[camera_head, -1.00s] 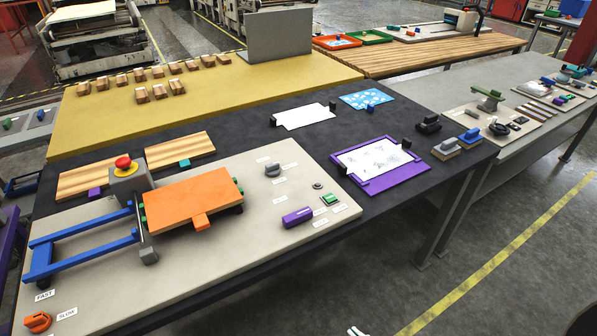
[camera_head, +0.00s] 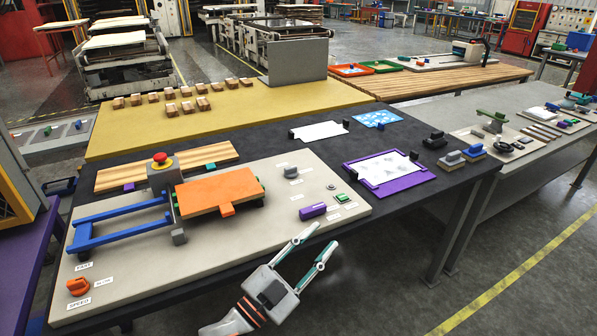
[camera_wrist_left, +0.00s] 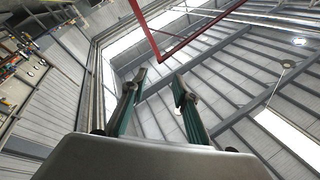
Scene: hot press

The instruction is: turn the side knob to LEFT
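A light grey panel board (camera_head: 250,235) lies on the dark table. A small grey knob (camera_head: 291,172) stands near its back right part, with small white labels around it that are too small to read. An orange knob (camera_head: 78,286) sits at the front left corner, beside labels FAST, SLOW and SPEED. My left gripper (camera_head: 324,237) is open and empty, off the table's front edge, in front of and to the right of the grey knob. In the left wrist view its two fingers (camera_wrist_left: 159,78) are apart with nothing between them. My right gripper is not in view.
On the board are an orange plate (camera_head: 218,190), a blue frame (camera_head: 120,222), a red-topped button box (camera_head: 163,170), a purple handle (camera_head: 313,211) and a green button (camera_head: 343,198). A purple-framed screen (camera_head: 405,188) lies to the right. The board's front middle is bare.

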